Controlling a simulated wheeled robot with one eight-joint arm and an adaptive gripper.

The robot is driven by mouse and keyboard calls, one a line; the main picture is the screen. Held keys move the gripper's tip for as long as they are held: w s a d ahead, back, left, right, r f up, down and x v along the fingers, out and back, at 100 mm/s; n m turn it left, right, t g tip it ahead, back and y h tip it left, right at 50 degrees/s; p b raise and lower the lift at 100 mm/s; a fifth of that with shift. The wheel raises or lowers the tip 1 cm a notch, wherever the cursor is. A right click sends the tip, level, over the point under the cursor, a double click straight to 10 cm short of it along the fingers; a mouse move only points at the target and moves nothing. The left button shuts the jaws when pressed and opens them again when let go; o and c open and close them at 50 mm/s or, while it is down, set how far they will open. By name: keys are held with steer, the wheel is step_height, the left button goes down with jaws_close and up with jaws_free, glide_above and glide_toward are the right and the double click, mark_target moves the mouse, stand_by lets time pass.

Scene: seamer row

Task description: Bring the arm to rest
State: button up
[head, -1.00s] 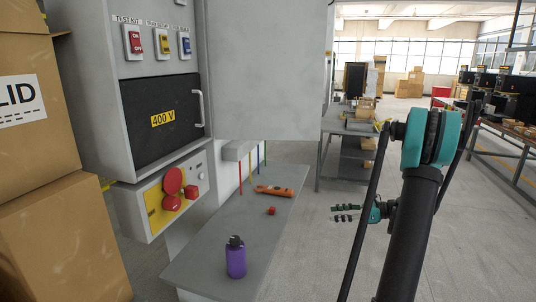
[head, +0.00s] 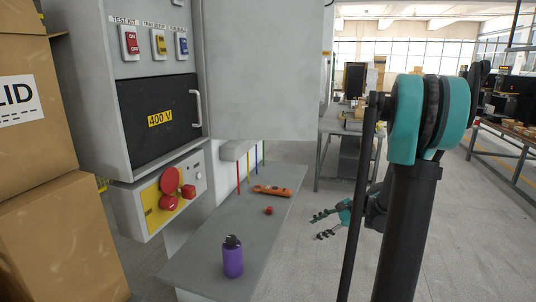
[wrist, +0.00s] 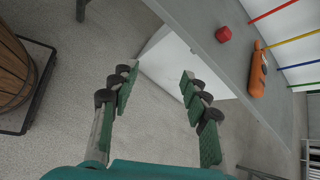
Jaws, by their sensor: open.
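My gripper (head: 322,226) is in the head view, to the right of the grey bench (head: 205,262) and apart from it. Its fingers point left. In the wrist view my gripper (wrist: 158,85) is open, with nothing between its two green and black fingers. Below the fingers are bare floor and a white panel (wrist: 170,62) beneath the bench. My dark arm with teal joints rises at the right of the head view and hides part of the wrist.
On the bench are a purple bottle (head: 232,258), a small red block (head: 268,211) and an orange tool (head: 272,191). A control cabinet (head: 160,115) and cardboard boxes (head: 60,215) stand left. A barrel (wrist: 14,72) shows in the wrist view. Open floor lies right of the bench.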

steer(key=s+f+n+h, duration=0.2)
steer(key=s+n+h, duration=0.2)
steer(key=s+n, duration=0.4)
steer(key=s+d+f+n+h, duration=0.1)
steer(key=s+f+n+h, duration=0.2)
steer(key=s, duration=0.9)
steer(key=n+h, duration=0.2)
steer(key=n, duration=0.2)
steer(key=shift+f+n+t+h, duration=0.15)
steer(key=shift+n+t+h, duration=0.15)
steer(key=shift+n+t, duration=0.1)
